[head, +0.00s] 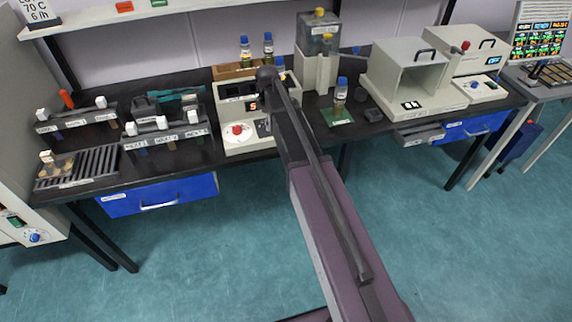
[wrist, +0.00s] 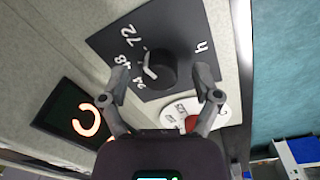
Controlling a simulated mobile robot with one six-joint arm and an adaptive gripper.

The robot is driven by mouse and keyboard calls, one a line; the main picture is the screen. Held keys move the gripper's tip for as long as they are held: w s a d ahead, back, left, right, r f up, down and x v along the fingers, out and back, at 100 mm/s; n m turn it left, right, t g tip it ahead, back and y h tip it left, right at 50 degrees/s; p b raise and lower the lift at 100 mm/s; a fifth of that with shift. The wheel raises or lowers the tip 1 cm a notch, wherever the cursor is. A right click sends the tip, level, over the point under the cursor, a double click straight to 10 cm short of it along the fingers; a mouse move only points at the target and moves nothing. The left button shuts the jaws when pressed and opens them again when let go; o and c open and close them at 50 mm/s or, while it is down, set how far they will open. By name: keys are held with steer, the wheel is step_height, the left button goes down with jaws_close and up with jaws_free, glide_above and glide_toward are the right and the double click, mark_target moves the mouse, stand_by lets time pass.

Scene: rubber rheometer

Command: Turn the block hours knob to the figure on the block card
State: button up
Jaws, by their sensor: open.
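In the wrist view a round black knob (wrist: 160,70) with a white mark sits on a dark plate (wrist: 104,46) printed 24, 48, 72 and h. The white mark is on the knob's left side, towards the figures; I cannot tell exactly which one it meets. My gripper (wrist: 160,82) is open, its two fingers either side of the knob in the picture, with no clear contact. In the head view my arm reaches the pale instrument (head: 245,148), and hides the knob. A card (head: 38,10) at the top left reads 70 C and 6/h; whether it is the block card is unclear.
A lit display (wrist: 75,118) lies left of the dark plate. A red knob (wrist: 192,124) on a white dial is close to the right finger. In the head view, racks (head: 165,135) stand left of the instrument, and a bottle on a green mat (head: 340,121) stands right.

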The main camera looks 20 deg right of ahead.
steer(key=n, duration=0.4)
step_height(320, 180, up, 14)
steer(key=p, duration=1.4)
steer(key=s+f+m+b, duration=0.4)
steer(key=s+m, duration=0.4)
steer(key=s, duration=0.5)
steer(key=s+a+f+m+b, duration=0.1)
steer(key=s+f+m+b, duration=0.4)
steer(key=s+m, duration=0.4)
steer(key=shift+s+a+f, duration=0.15)
steer(key=shift+s+a, duration=0.1)
steer(key=shift+s, duration=1.7)
steer(key=shift+s, duration=0.1)
